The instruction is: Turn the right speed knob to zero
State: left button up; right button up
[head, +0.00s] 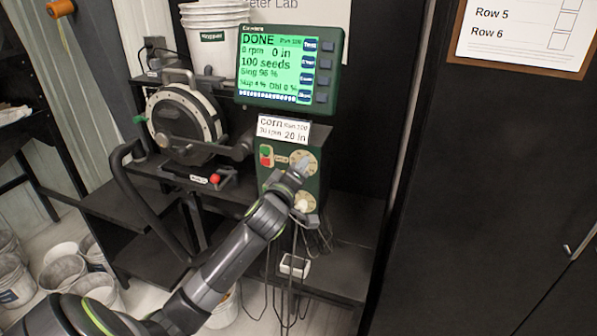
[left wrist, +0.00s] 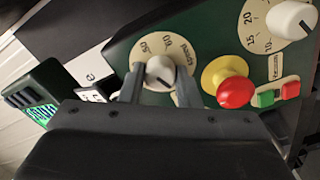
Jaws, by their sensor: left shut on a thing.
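The speed knob (left wrist: 160,72) is pale and round, on a cream dial marked with numbers. In the left wrist view, the two fingers of my left gripper (left wrist: 160,88) are on either side of it, closed on it. The knob's exact pointer setting is hard to read. My right gripper is not in view.
A second dial has a white knob (left wrist: 292,20). A red button on a yellow base (left wrist: 230,82) and small green and red buttons (left wrist: 278,95) lie close by. The display (head: 276,67) reads DONE and 0 rpm. A seed meter (head: 185,118) stands left.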

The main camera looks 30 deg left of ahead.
pick_arm(q)
jog(key=shift+f+n, duration=0.15)
jog(key=shift+n, duration=0.85)
jog(key=o, duration=1)
jog(key=shift+c, duration=0.2)
jog(key=b+v, duration=0.2)
jog(key=v, duration=1.5)
jog(key=shift+s, duration=0.25)
